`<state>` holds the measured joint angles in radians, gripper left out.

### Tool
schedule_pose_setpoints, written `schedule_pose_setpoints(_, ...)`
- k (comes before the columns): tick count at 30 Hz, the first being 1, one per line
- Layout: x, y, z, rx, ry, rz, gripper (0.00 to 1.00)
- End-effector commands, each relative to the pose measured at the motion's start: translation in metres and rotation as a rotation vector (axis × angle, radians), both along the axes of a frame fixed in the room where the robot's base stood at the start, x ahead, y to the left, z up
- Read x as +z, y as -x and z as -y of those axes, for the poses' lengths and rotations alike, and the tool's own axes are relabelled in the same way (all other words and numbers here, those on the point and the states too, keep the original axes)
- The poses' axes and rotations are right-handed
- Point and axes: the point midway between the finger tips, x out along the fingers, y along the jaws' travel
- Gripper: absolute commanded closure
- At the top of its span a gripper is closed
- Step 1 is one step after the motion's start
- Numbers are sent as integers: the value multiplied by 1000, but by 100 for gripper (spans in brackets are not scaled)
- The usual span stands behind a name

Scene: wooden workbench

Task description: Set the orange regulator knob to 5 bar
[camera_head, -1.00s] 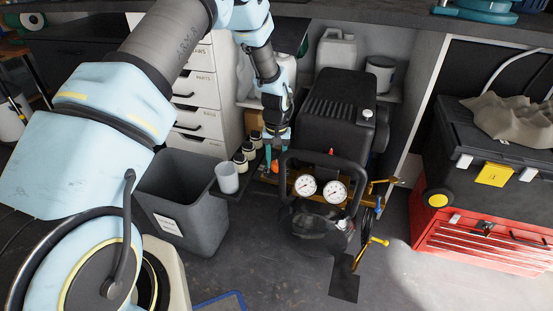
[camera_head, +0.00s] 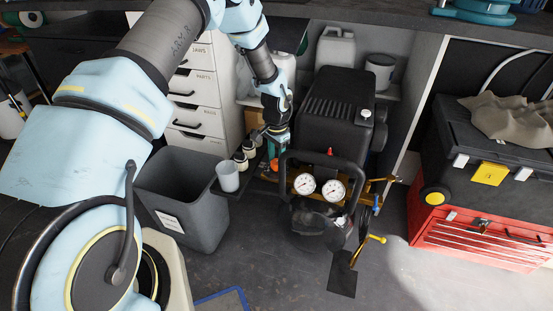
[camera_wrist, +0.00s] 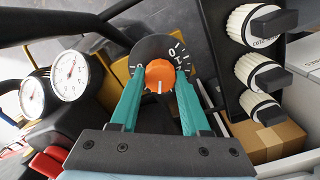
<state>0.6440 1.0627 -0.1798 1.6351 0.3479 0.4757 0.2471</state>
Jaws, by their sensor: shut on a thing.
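The orange regulator knob (camera_wrist: 160,75) is in the middle of the wrist view, in front of a dark round dial (camera_wrist: 154,48) with white ticks and numbers. A pale pointer line on the knob points toward the bottom of that view. I cannot read which number it marks. My gripper (camera_wrist: 160,84) has its two teal fingers shut on the knob from both sides. In the head view the knob (camera_head: 275,166) is small, beside the compressor (camera_head: 336,112), below my gripper (camera_head: 272,153). Two white gauges stand close by, left (camera_head: 305,184) and right (camera_head: 333,190); their needles are too small to read.
In the wrist view, several white-and-black knobs (camera_wrist: 255,25) line a dark panel on the right, near a cardboard box (camera_wrist: 266,138). A red toolbox (camera_head: 475,235) stands right.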

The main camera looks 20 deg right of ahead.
Motion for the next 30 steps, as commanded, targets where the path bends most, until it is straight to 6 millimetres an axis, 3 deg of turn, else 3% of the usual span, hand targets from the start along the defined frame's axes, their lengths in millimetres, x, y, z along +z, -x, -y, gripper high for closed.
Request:
schedule_pose_setpoints(20,0,0,0,-58,1,1,100)
schedule_pose_setpoints(21,0,0,0,-58,1,1,49)
schedule_pose_setpoints(28,0,0,0,-57,1,1,24)
schedule_pose_setpoints(30,0,0,0,-57,1,0,24)
